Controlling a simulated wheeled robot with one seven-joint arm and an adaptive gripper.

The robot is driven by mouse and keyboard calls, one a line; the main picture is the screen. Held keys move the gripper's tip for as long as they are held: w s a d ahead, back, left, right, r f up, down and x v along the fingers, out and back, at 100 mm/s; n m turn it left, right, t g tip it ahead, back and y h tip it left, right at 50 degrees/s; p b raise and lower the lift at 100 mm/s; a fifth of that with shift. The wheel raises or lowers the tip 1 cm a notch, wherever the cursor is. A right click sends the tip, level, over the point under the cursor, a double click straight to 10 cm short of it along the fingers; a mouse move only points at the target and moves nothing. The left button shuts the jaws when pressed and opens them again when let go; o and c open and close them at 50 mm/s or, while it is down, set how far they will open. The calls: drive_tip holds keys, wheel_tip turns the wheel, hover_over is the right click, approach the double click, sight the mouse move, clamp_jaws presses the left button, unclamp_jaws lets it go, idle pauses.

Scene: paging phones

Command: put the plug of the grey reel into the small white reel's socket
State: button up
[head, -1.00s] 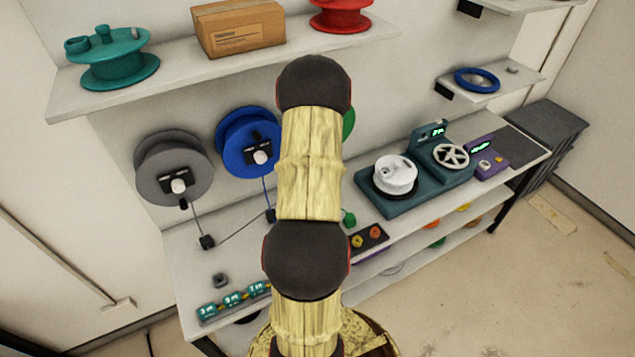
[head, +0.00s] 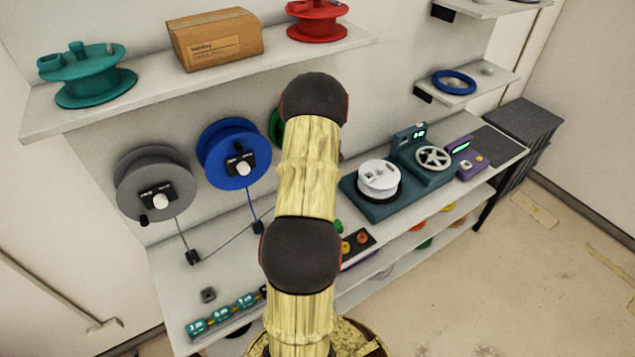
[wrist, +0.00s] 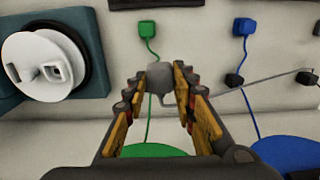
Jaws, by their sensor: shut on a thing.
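The grey reel (head: 155,185) hangs on the wall at the left in the head view. Its cord runs down through black guides and on behind my arm. In the wrist view my gripper (wrist: 160,95) is shut on the grey plug (wrist: 160,76), and a grey cord trails from it to the right. The small white reel (head: 378,179) sits on a teal stand at the right in the head view. It also shows in the wrist view (wrist: 38,55), left of and apart from the plug, with openings in its face. My arm hides my gripper in the head view.
The blue reel (head: 233,153) hangs beside the grey one, and a green reel is mostly hidden. A green plug (wrist: 147,29) and a blue plug (wrist: 243,27) lie on the bench beyond my gripper.

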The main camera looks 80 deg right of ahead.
drive_tip(key=s+d, duration=0.9)
drive_tip(key=shift+s+d+p, duration=0.2)
drive_tip(key=shift+d+p, duration=0.1)
idle(0.5)
